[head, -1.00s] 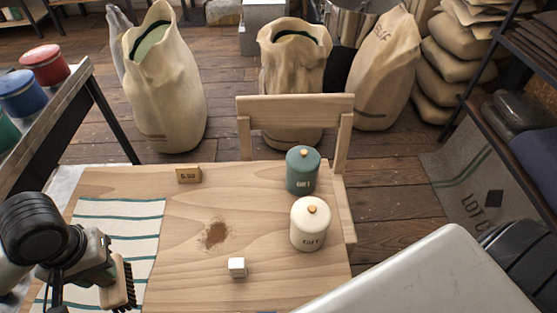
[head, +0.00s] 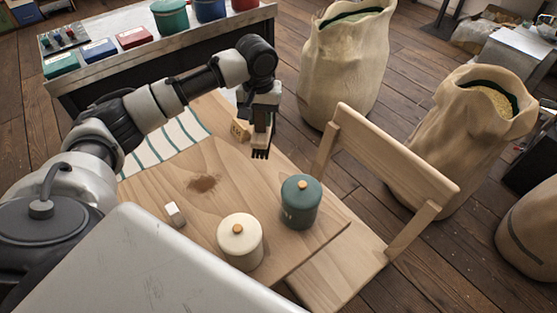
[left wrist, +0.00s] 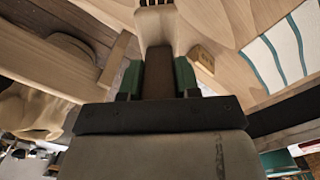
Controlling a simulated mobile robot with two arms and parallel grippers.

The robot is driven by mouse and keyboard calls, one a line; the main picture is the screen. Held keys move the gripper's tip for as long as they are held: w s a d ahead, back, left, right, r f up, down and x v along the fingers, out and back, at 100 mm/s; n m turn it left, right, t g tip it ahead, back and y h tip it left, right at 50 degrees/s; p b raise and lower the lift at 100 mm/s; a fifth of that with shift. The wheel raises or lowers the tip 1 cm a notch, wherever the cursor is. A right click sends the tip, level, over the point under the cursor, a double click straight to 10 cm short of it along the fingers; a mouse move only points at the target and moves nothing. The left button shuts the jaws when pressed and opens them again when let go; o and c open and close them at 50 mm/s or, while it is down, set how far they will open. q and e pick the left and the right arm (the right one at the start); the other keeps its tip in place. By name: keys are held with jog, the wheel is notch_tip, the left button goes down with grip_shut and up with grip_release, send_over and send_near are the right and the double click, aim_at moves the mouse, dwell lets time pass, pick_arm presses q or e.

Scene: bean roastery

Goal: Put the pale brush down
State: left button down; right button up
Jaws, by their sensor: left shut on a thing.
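My left gripper (head: 262,127) is shut on the pale brush (head: 260,153) above the far edge of the wooden table (head: 215,215). The brush's dark bristles point down, and the gripper hides much of its pale body. I cannot tell whether the bristles touch the table. In the left wrist view the brush's pale body (left wrist: 155,27) runs out from between the green-padded fingers (left wrist: 158,82). My right gripper is not in view.
A small wooden sign (head: 240,130) stands just left of the gripper. A green canister (head: 300,203), a cream canister (head: 240,243), a white cube (head: 175,214) and a brown powder patch (head: 203,184) are on the table. A striped cloth (head: 165,145) lies left; a chair (head: 385,165) stands right.

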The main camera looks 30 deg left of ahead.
aim_at(259, 127)
pick_arm(q)
jog(key=f, duration=0.3)
jog(key=shift+a+f, duration=0.1)
jog(key=shift+a, duration=0.3)
jog(key=shift+f, duration=0.4)
jog(key=f, duration=0.4)
jog(key=shift+s+d+f, duration=0.1)
jog(key=shift+d+f, duration=0.1)
jog(key=shift+f, duration=0.3)
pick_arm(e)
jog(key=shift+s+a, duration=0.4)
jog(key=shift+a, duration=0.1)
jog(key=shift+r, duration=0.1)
pick_arm(q)
jog(key=c, duration=0.8)
grip_release()
jog(key=shift+f, duration=0.1)
jog(key=shift+c, duration=0.2)
jog(key=shift+o, duration=0.2)
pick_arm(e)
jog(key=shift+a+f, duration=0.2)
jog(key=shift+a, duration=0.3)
